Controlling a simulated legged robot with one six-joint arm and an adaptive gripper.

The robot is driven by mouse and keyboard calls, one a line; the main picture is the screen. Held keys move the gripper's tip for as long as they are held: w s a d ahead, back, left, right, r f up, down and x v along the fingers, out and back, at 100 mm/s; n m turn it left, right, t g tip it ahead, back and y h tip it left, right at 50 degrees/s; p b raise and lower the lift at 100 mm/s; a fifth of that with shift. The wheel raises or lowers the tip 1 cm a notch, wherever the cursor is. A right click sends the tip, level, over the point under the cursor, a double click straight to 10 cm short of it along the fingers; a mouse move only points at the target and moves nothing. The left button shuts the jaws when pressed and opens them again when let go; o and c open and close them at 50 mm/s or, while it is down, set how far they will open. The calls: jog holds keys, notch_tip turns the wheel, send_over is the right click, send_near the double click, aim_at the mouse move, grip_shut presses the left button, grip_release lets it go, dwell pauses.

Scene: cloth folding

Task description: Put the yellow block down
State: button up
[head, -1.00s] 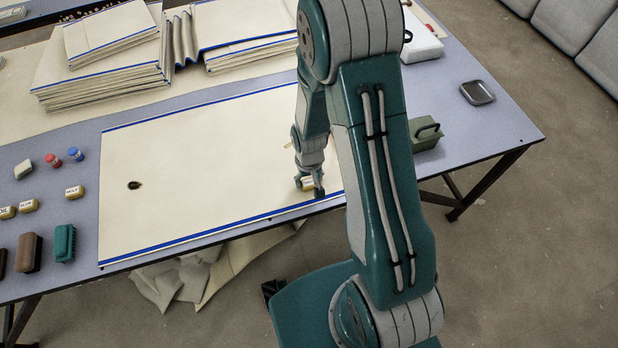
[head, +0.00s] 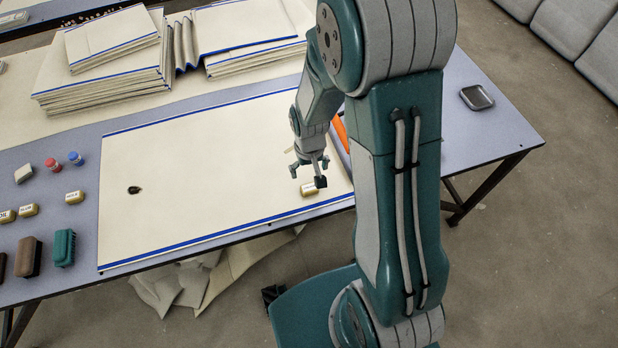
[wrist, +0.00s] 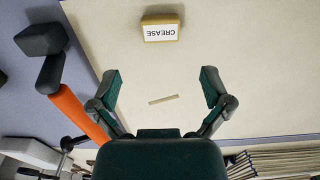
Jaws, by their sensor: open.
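The yellow block (head: 309,190) lies on the cream cloth (head: 215,180), near the cloth's front right, close to its blue front edge. In the wrist view the block (wrist: 161,28) shows a white label reading CREASE, upside down, and stands clear of the fingers. My gripper (head: 308,168) is open and empty, just behind and above the block. In the wrist view its two fingers (wrist: 160,86) are spread wide, with only cloth and a small thin tan strip (wrist: 163,99) seen between them.
An orange-handled tool (wrist: 78,112) with a dark head lies beside the cloth, partly hidden by my arm in the head view. Folded cloth stacks (head: 105,75) stand at the back. Several small blocks and brushes (head: 64,248) sit at left. The cloth's middle is clear, apart from a dark spot.

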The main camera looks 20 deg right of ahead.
notch_tip(320, 180, up, 5)
notch_tip(320, 180, up, 14)
jog(key=r+t, duration=0.1)
jog(key=t, duration=0.2)
send_over(309, 185)
jog(key=s, duration=0.5)
jog(key=s+r+t, duration=0.2)
jog(key=s+r, duration=0.6)
jog(key=s, duration=0.1)
jog(key=shift+s+t, duration=0.3)
jog(key=shift+s, duration=0.1)
